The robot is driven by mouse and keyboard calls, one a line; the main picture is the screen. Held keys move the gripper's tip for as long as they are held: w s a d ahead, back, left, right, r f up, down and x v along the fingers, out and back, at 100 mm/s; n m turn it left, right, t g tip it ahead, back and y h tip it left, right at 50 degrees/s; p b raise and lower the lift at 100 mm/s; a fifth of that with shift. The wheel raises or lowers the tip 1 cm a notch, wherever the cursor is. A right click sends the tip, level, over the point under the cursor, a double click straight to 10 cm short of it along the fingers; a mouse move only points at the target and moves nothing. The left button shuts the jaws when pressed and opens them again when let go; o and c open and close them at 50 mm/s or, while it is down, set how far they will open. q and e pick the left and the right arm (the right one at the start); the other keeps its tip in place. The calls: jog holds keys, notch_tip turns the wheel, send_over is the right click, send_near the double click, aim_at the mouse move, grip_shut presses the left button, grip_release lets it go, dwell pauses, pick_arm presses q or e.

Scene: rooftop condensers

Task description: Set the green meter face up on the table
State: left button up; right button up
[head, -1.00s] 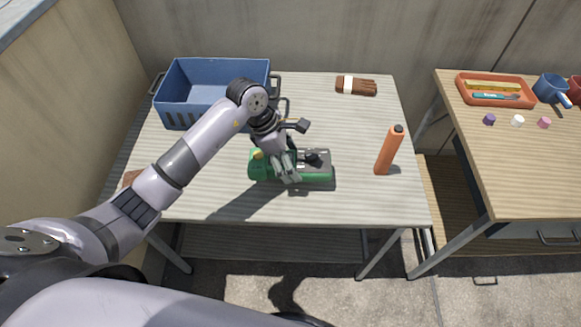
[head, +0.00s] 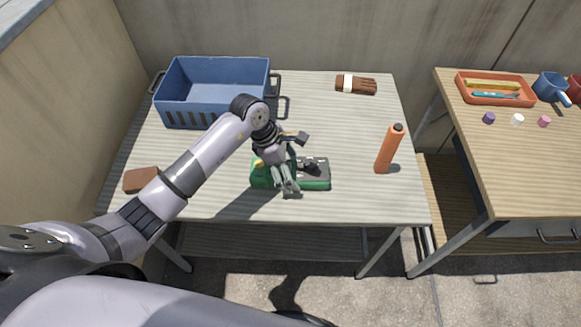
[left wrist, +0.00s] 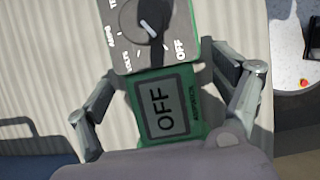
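The green meter (head: 314,174) is at the front middle of the striped table (head: 220,205), face up. It looks level, on or just above the tabletop. In the left wrist view the meter (left wrist: 200,125) shows its grey face with a dial and a screen reading OFF. My left gripper (head: 286,186) reaches down over the meter's middle. In the left wrist view my left gripper's fingers (left wrist: 165,62) stand on both sides of the meter, tips at its edges, and appear closed on it. Contact at the tips is hard to make out. My right gripper is out of view.
A blue crate (head: 212,108) stands at the back left. An orange bottle (head: 388,150) stands right of the meter. A wooden table (head: 530,165) is at the right.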

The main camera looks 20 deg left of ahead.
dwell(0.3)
pick_arm(q)
jog(key=v, duration=1.2)
jog(key=shift+b, duration=0.35)
jog(key=shift+r, duration=0.1)
